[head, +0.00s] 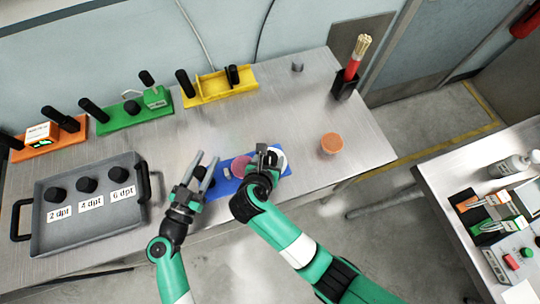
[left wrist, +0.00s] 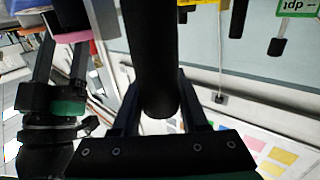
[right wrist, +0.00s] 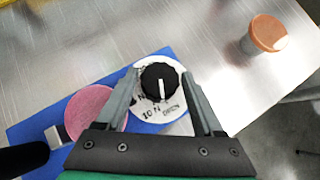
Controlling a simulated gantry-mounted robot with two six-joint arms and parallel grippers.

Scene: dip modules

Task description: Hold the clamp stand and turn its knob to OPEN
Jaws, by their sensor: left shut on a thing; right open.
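The clamp stand has a blue base (head: 229,186), a pink disc (head: 241,166) and a white dial (right wrist: 145,78) with a black knob (right wrist: 159,80). The knob's white pointer aims down in the right wrist view, between "10 N" and small lettering that seems to read OPEN. My left gripper (head: 205,165) is shut on the stand's upright black handle (head: 203,177), which fills the middle of the left wrist view (left wrist: 155,60). My right gripper (right wrist: 160,85) is open, its fingers on either side of the knob; whether they touch it is unclear. My right gripper mostly hides the knob in the head view.
A grey tray (head: 48,240) with black knobs marked in dpt lies at left. Orange, green (head: 115,122) and yellow (head: 222,84) modules stand along the back. An orange-lidded jar (head: 331,144) stands right of the stand. The metal table behind the stand is clear.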

